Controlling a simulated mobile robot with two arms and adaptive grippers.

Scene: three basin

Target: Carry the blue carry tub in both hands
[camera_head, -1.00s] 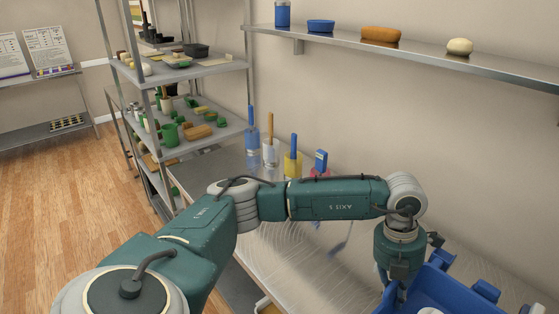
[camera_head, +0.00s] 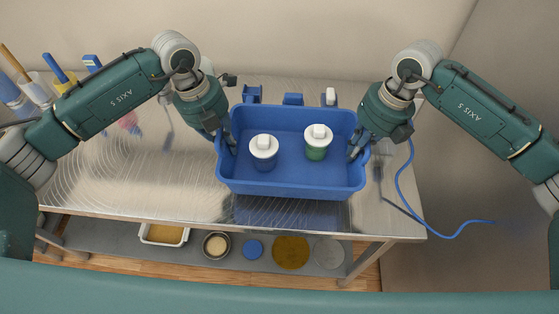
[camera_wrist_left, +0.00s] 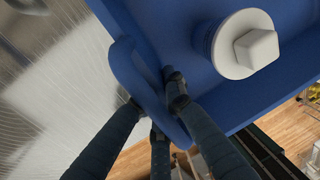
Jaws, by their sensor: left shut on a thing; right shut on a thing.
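The blue carry tub (camera_head: 290,185) is in the middle of the head view, over the metal table and roughly level. A blue jar with a white lid (camera_head: 264,152) and a green jar with a white lid (camera_head: 317,142) stand upright inside it. My left gripper (camera_head: 227,143) is shut on the tub's left end. The left wrist view shows my left gripper (camera_wrist_left: 163,108) with its fingers around the tub's handle loop (camera_wrist_left: 140,88). My right gripper (camera_head: 356,148) is shut on the tub's right end; its fingertips are partly hidden. I cannot tell how far the tub is above the table.
Blue items (camera_head: 292,99) stand behind the tub. A lower shelf (camera_head: 100,237) holds a tray, a bowl and discs. Tall brushes (camera_head: 20,75) stand far left.

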